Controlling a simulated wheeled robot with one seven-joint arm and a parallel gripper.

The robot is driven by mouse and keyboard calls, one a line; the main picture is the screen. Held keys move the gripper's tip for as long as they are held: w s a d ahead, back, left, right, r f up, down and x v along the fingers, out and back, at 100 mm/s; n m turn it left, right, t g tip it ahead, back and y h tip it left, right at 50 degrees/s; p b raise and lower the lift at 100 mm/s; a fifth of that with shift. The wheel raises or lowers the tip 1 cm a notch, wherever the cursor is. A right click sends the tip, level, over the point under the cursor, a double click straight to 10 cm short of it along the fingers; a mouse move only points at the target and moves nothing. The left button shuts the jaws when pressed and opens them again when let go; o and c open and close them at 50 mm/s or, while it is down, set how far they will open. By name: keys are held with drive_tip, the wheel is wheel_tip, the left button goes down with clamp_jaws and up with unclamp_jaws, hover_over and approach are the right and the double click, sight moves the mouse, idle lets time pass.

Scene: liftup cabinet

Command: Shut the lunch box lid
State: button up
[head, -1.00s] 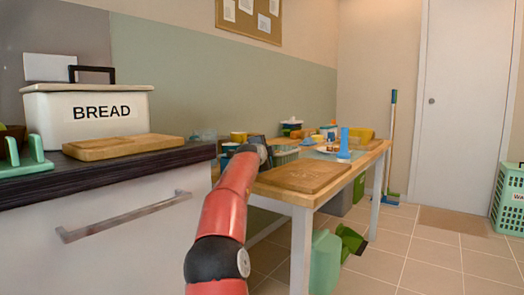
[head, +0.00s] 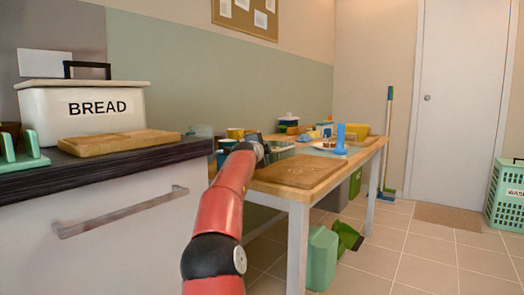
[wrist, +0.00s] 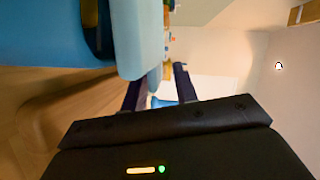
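A large light-blue body (wrist: 50,40) with a dark latch-like strip fills the upper left of the wrist view, very close to the camera. It looks like the lunch box, but its lid cannot be clearly told apart. My gripper (wrist: 160,85) has its two dark fingers spread, with a gap and nothing held between them. The blue body is beside and above the fingers in that picture; contact cannot be told. In the head view my arm reaches to the near left end of the wooden table (head: 285,198), and its end hides part of the objects there. The fingers are hidden in that view.
A wooden board (head: 297,173) lies on the table's near end. A blue upright item (head: 341,138) and several containers stand farther back. A counter at left carries a bread box (head: 82,112) and a cutting board (head: 118,144).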

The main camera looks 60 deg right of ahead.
drive_tip(key=b+v, duration=0.2)
drive_tip(key=v, duration=0.4)
drive_tip(key=shift+a, duration=0.4)
drive_tip(key=shift+s+a, duration=0.2)
drive_tip(key=shift+a, duration=0.2)
